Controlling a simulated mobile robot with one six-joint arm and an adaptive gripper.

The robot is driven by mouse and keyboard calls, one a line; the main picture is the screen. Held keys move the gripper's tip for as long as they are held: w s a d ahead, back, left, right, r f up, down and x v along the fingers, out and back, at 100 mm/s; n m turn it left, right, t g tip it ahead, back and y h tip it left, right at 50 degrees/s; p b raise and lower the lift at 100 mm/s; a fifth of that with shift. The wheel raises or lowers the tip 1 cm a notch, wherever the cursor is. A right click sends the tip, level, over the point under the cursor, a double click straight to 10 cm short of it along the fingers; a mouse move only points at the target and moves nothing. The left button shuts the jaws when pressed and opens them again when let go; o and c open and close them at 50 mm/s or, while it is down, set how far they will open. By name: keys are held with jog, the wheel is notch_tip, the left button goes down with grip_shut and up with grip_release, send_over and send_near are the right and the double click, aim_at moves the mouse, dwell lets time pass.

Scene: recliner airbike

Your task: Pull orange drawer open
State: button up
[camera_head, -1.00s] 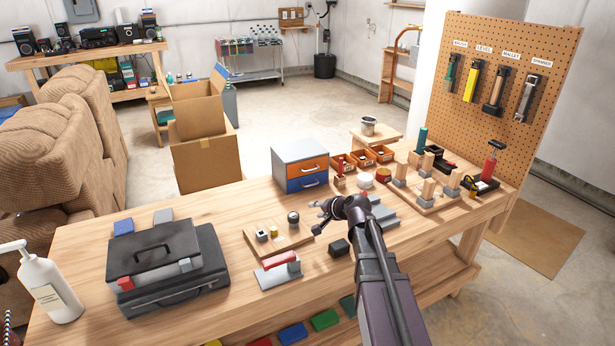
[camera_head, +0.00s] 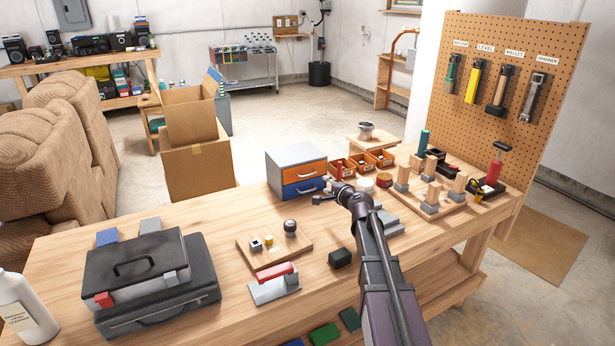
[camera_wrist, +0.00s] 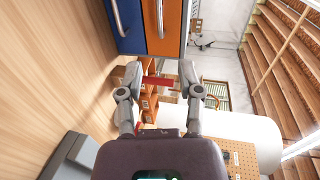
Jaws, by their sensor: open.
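A small grey cabinet (camera_head: 284,174) stands on the workbench with an orange drawer (camera_head: 300,170) above a blue drawer (camera_head: 297,190). Both drawers look closed, each with a pale bar handle. In the wrist view the picture is turned sideways, with the orange drawer (camera_wrist: 170,30) and its handle at the top, and the blue drawer (camera_wrist: 128,28) to its left. My gripper (camera_head: 322,194) is in front of the cabinet's right side, near the blue drawer's edge in the head view. In the wrist view my gripper (camera_wrist: 160,76) is open, fingers apart, empty, short of the orange handle.
Small orange bins (camera_head: 362,163) stand right of the cabinet, close to my gripper. A wooden block board (camera_head: 275,249), a red-handled item (camera_head: 275,274) and a black toolbox (camera_head: 140,272) lie left and in front. A tool pegboard (camera_head: 505,95) rises at right.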

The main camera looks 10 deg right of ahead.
aim_at(309, 175)
jog(key=b+x, duration=0.3)
jog(key=x, duration=1)
jog(key=shift+w+a+f, duration=0.1)
jog(key=shift+w+f, duration=0.05)
jog(key=shift+w, duration=0.1)
grip_shut()
